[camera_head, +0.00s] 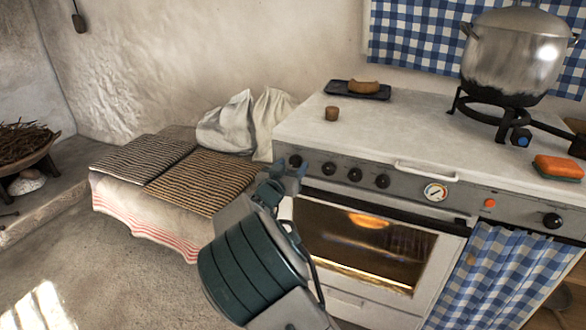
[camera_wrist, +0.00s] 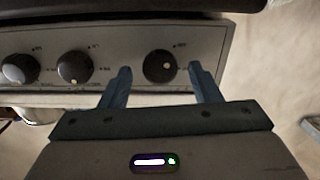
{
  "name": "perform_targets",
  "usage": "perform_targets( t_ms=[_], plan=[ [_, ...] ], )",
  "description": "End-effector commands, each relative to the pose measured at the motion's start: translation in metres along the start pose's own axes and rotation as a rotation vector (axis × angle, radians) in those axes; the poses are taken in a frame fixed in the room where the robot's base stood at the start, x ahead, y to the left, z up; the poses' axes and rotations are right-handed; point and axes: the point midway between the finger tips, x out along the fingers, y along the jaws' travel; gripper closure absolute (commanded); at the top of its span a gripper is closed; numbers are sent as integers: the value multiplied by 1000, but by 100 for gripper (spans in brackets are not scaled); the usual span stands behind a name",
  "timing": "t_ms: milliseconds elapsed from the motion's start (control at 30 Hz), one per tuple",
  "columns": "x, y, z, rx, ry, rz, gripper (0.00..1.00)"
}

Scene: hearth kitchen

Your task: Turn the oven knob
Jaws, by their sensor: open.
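The stove's front panel carries a row of dark round knobs. The leftmost knob (camera_head: 296,161) is right by my gripper (camera_head: 285,174). In the wrist view, the end knob (camera_wrist: 160,66) of the row shows between the two blue-grey fingertips of my gripper (camera_wrist: 161,69), with a gap on each side. The fingers are open and hold nothing. Whether they reach around the knob or stop short of it is hard to tell. Other knobs (camera_head: 355,174) sit to the right, and one more knob (camera_head: 552,220) is at the far right. The oven door (camera_head: 425,251) is closed, with a glowing interior.
A white bar handle (camera_head: 426,171) and a dial (camera_head: 436,192) are on the stove front. A steel pot (camera_head: 515,55) stands on a burner on the stove top. A checked cloth (camera_head: 495,270) hangs at right. A bench with striped cushions (camera_head: 205,182) is at left.

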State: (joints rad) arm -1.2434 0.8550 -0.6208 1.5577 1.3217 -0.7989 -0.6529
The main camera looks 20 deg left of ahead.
Motion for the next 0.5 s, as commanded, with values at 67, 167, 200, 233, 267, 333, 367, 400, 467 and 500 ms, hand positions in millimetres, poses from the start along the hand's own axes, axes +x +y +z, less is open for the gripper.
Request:
perform_targets(
  t_ms=[67, 167, 200, 233, 267, 333, 367, 400, 467, 500],
  plan=[
    [6, 0, 0, 1, 1, 0, 43],
    [8, 0, 0, 0, 0, -1, 43],
    [9, 0, 0, 0, 0, -1, 43],
    [9, 0, 0, 0, 0, -1, 43],
    [9, 0, 0, 0, 0, -1, 43],
    [9, 0, 0, 0, 0, -1, 43],
    [9, 0, 0, 0, 0, -1, 43],
    [9, 0, 0, 0, 0, -1, 43],
    [9, 0, 0, 0, 0, -1, 60],
    [9, 0, 0, 0, 0, 0, 71]
  ],
)
